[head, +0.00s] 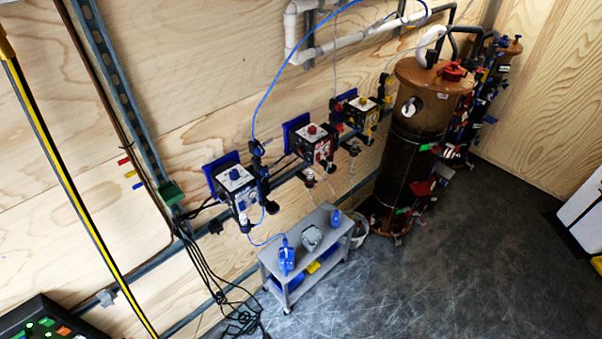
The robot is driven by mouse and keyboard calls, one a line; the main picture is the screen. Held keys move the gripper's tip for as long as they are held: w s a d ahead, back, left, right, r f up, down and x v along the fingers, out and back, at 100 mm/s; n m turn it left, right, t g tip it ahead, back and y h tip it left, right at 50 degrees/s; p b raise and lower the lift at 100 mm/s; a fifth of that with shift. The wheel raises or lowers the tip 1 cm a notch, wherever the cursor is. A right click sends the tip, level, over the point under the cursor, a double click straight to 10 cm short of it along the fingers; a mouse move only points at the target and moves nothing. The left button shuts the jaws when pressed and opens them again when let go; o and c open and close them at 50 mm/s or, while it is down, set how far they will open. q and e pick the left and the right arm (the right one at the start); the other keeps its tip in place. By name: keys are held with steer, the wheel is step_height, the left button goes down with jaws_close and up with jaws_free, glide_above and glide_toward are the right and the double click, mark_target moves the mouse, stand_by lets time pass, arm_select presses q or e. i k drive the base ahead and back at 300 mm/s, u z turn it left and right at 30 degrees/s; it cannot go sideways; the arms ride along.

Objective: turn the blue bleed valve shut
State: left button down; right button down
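A wall unit with a blue knob (235,174) on top and a blue backing plate (211,172) is mounted on the wood wall left of centre. A dark fitting with a small blue part (257,148) stands at its right side, where a blue hose (262,100) comes down. More small blue parts show on the brown tank's (424,108) pipework at the right. I cannot tell which blue part is the bleed valve, or whether it is open or shut. Neither of my grippers is in the head view.
Similar units with a red knob (312,128) and a yellow knob (362,100) are on the wall to the right. A grey cart (337,236) with blue items stands below. Black cables (205,268) hang to the floor at left.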

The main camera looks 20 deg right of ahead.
mark_target(265, 172)
steer(key=z, duration=0.45)
steer(key=i, duration=0.4)
steer(key=z, duration=0.35)
